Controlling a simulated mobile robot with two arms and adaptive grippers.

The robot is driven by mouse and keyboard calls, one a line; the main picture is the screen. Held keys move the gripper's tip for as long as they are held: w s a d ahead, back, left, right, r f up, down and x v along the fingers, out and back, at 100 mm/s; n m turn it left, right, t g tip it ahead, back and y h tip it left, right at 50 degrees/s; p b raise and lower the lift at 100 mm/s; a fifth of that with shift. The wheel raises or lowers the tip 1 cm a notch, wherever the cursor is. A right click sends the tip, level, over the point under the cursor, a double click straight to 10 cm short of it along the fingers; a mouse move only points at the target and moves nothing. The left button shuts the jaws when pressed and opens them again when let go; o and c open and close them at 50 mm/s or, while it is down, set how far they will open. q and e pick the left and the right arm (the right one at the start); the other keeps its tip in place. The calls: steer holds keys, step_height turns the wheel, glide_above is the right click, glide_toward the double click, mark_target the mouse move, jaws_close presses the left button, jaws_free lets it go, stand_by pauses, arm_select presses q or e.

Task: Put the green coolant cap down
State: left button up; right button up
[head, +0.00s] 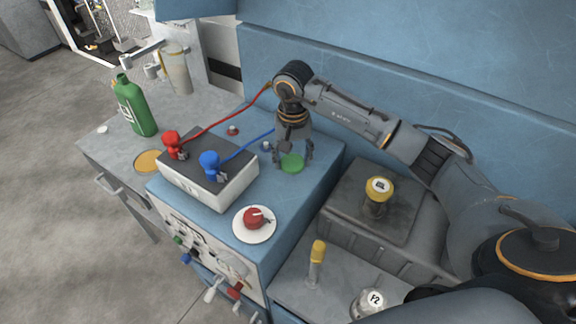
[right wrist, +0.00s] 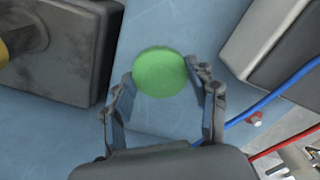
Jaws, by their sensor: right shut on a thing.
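The green coolant cap (head: 291,163) is a flat round disc over the right part of the blue cabinet top. My right gripper (head: 294,157) points down and is shut on the cap. In the right wrist view the cap (right wrist: 160,72) sits between the two fingertips (right wrist: 161,84), with blue surface behind it. Whether the cap touches the cabinet top or hangs just above it, I cannot tell. A green bottle (head: 136,107) stands on the grey bench at the left. My left gripper is not in view.
A white dish (head: 254,224) holding a red part is in front. A grey case (head: 366,246) with a yellow-topped fitting stands at the right. Blue surface near the cap is clear.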

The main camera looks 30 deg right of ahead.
mark_target(291, 169)
steer(key=shift+f, duration=0.65)
step_height(291, 169, down, 3)
steer(key=shift+a+f+p, duration=0.1)
steer(key=shift+p, duration=0.45)
steer(key=shift+w, duration=0.1)
steer(key=shift+f+b, duration=0.15)
steer(key=shift+b, duration=0.15)
steer(key=o, duration=1.2)
